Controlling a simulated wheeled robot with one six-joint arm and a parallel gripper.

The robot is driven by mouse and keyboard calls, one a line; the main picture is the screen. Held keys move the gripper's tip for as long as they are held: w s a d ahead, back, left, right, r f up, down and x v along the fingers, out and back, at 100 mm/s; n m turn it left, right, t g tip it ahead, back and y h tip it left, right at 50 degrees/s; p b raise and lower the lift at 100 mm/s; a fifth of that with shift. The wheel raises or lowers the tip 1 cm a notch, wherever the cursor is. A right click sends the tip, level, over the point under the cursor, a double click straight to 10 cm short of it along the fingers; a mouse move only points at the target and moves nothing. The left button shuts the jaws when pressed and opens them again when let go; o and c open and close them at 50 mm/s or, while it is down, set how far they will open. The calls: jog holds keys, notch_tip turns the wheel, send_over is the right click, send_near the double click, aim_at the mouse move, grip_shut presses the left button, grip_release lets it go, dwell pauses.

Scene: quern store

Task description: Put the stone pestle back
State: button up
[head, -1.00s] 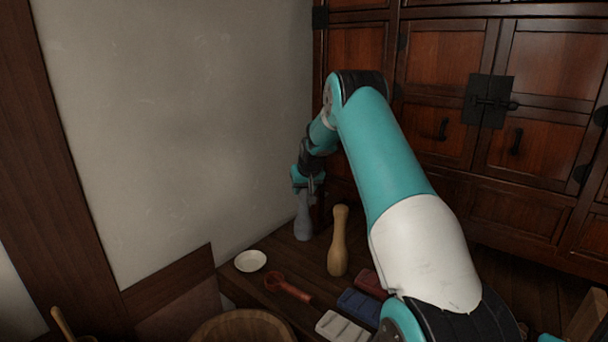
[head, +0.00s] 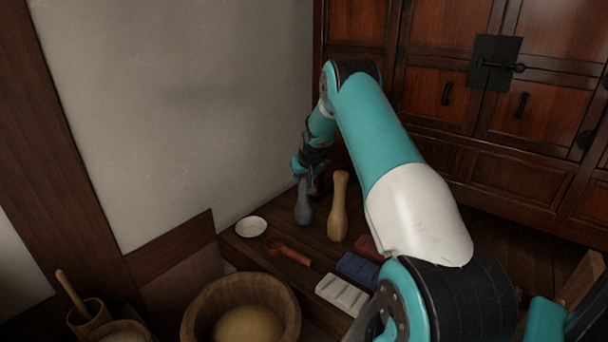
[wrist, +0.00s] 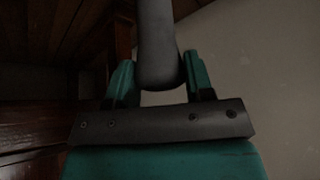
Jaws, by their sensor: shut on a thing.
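The grey stone pestle (head: 303,206) is upright at the back left of the dark wooden bench, near the pale wall. My gripper (head: 309,176) is shut on its upper part. In the wrist view the pestle (wrist: 157,45) sits between the two teal fingers of my gripper (wrist: 159,80). Its base seems at or just above the bench top; I cannot tell whether it touches.
A tan wooden pestle (head: 338,207) stands close to the right. A white dish (head: 251,227), a red ladle (head: 289,251), a blue block (head: 358,270) and a pale block (head: 341,293) lie in front. A wooden tub (head: 288,300) stands nearest.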

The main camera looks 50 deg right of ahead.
jog(key=o, duration=1.1)
jog(key=shift+f, duration=0.1)
jog(key=shift+f, duration=0.1)
jog(key=p+v, duration=0.3)
jog(key=v, duration=1.4)
jog(key=a+r+n+y, duration=0.2)
jog(key=a+r, duration=0.1)
jog(key=a, duration=0.7)
jog(key=a+r+n+y, duration=0.1)
jog(key=a+r+n, duration=0.15)
jog(key=a, duration=0.75)
jog(key=s+a+r+n+g+y, duration=0.1)
jog(key=s+a+r+n+y, duration=0.15)
jog(key=s+a, duration=0.6)
jog(key=s+a+r+n+g+y, duration=0.1)
jog(key=s+a+r+n+g, duration=0.15)
jog(key=s+a, duration=0.65)
jog(key=s+a+n+g, duration=0.1)
jog(key=s+a+n, duration=0.2)
jog(key=s+a, duration=0.6)
jog(key=shift+s+a+r+g+y, duration=0.25)
jog(key=shift+s+r+g+y, duration=0.15)
jog(key=shift+s, duration=0.75)
